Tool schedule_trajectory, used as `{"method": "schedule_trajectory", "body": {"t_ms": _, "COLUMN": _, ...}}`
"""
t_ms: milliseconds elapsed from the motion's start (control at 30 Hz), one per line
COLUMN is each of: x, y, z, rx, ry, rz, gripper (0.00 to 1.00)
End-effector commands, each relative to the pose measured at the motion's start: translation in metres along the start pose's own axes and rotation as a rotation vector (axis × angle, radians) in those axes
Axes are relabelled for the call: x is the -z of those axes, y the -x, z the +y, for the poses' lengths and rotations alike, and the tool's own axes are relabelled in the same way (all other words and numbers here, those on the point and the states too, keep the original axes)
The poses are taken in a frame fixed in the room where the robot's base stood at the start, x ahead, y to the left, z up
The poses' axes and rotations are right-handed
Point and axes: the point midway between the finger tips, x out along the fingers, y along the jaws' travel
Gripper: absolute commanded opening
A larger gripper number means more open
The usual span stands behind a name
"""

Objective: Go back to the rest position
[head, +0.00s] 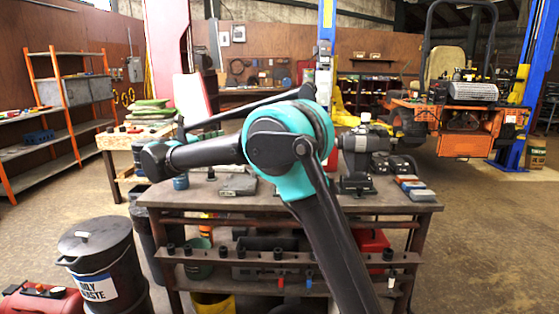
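My arm rises from the bottom of the head view, bends at a large teal joint in the middle, and reaches left to a smaller teal joint. A thin dark link slants from there up to the right, behind the large joint. My gripper cannot be made out in this view. The arm stands in front of a dark workbench (408,206) and hides part of its top. Whether any part touches the bench cannot be told.
A bench grinder (359,158) stands on the bench, right of the arm. A black waste drum (104,262) and red container (40,303) are at lower left. An orange mower (465,143) stands at back right by a blue lift post (537,75). The right floor is clear.

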Motion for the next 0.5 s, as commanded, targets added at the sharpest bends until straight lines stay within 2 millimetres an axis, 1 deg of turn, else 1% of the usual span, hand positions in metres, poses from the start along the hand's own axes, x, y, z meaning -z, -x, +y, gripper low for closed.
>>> {"method": "schedule_trajectory", "body": {"t_ms": 333, "x": -0.020, "y": -0.036, "z": 0.008, "rx": -0.100, "ry": 0.076, "rz": -0.086, "gripper": 0.55}}
{"method": "schedule_trajectory", "body": {"t_ms": 500, "x": -0.036, "y": -0.062, "z": 0.012, "rx": -0.178, "ry": 0.152, "rz": -0.165, "gripper": 0.55}}
